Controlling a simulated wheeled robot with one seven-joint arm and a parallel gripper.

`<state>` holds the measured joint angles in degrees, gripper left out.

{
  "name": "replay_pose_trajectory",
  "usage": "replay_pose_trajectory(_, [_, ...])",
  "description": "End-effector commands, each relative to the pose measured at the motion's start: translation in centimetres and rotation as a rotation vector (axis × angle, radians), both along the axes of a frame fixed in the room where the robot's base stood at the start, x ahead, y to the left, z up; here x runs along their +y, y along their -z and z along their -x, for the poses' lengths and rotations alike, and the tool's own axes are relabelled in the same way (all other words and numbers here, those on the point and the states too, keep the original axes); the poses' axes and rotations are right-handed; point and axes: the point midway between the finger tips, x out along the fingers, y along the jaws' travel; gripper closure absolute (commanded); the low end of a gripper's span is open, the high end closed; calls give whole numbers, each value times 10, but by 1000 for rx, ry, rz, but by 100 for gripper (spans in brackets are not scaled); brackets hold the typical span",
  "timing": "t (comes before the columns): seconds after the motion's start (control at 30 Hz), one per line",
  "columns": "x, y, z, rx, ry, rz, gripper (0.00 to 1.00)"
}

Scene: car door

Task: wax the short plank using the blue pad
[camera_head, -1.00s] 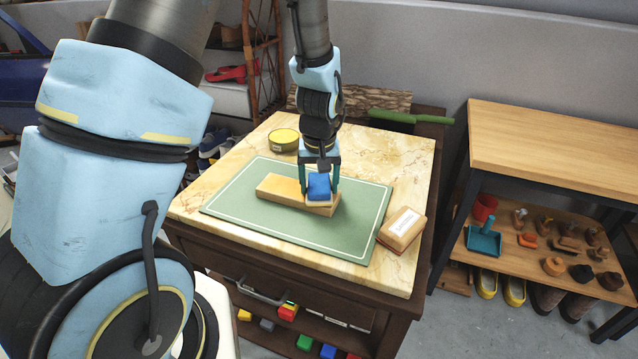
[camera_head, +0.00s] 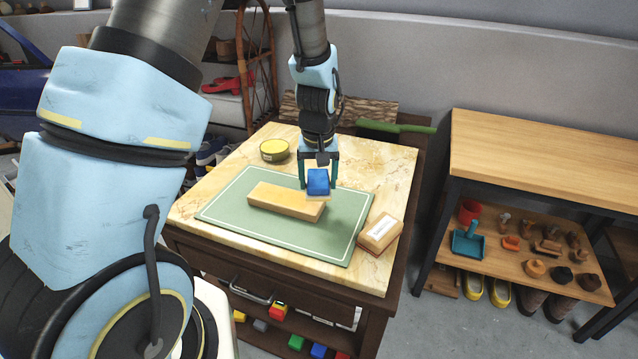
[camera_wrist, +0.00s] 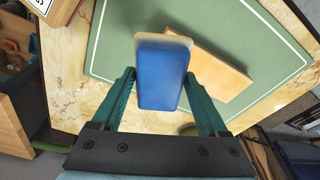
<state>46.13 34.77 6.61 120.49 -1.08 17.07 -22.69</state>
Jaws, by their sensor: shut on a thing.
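The short plank (camera_head: 285,201) is a light wooden block lying flat on the green mat (camera_head: 225,208); it also shows in the wrist view (camera_wrist: 222,70). My gripper (camera_head: 318,181) is shut on the blue pad (camera_head: 318,182), which has a pale layer along one edge. The pad is upright between the fingers in the wrist view (camera_wrist: 160,75). It is at the plank's right end; whether it touches the plank is hard to tell, though it seems a little above. A round yellow-topped tin (camera_head: 274,150) stands at the mat's far left.
A wooden block with a white label (camera_head: 381,232) lies at the table's right, partly by the mat edge. A wooden bench (camera_head: 540,155) stands to the right.

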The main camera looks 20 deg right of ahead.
Motion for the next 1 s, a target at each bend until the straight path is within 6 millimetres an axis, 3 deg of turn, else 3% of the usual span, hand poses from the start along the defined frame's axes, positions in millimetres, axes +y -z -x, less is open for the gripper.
replay_pose_trajectory(0.3, [0,-27,-7,-1,0,0,68])
replay_pose_trajectory(1.0, [0,-27,-8,-1,0,0,68])
